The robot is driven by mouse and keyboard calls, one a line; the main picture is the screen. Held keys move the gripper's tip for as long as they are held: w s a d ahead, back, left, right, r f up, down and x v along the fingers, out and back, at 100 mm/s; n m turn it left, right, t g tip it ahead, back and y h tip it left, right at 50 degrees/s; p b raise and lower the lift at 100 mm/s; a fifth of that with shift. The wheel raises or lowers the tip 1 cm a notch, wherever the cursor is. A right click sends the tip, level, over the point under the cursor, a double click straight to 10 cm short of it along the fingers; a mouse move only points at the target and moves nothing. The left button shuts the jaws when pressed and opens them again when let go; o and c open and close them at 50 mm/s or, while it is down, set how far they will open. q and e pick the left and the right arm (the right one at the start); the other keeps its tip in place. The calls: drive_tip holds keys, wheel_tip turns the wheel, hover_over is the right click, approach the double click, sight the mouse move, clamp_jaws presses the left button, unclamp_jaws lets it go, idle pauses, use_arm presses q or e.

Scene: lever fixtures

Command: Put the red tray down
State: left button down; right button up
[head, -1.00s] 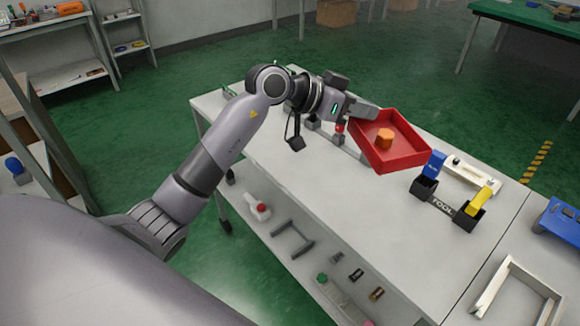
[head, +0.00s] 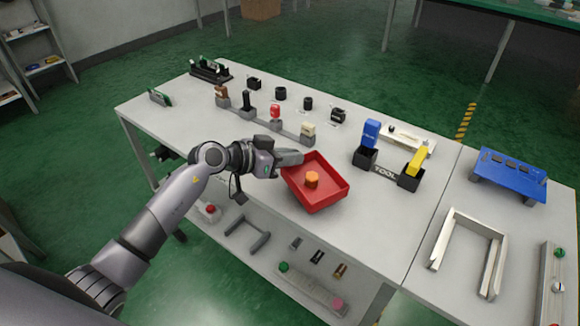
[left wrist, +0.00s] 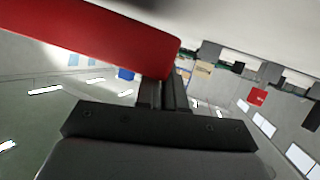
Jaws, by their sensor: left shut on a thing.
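The red tray (head: 332,198) is over the near part of the white table, level or nearly so, with an orange block (head: 312,179) inside it. My left gripper (head: 296,158) is shut on the tray's left rim. In the left wrist view the fingers (left wrist: 163,93) meet the end of the red tray wall (left wrist: 95,45). I cannot tell whether the tray's underside touches the table. My right gripper is not in view.
The white table (head: 250,200) has a lever row (head: 275,118) behind the tray. A black TOOL holder (head: 385,170) with blue and yellow pieces stands to its right. A white frame (head: 468,240) and blue fixture (head: 508,173) lie farther right. Bare tabletop surrounds the tray's right side.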

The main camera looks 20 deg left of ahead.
use_arm(q)
wheel_tip(320, 180, down, 3)
drive_tip(key=shift+r+b, duration=0.15)
drive_tip(key=shift+b, duration=0.15)
drive_tip(key=c, duration=1.2)
unclamp_jaws()
drive_tip(key=shift+c, duration=0.2)
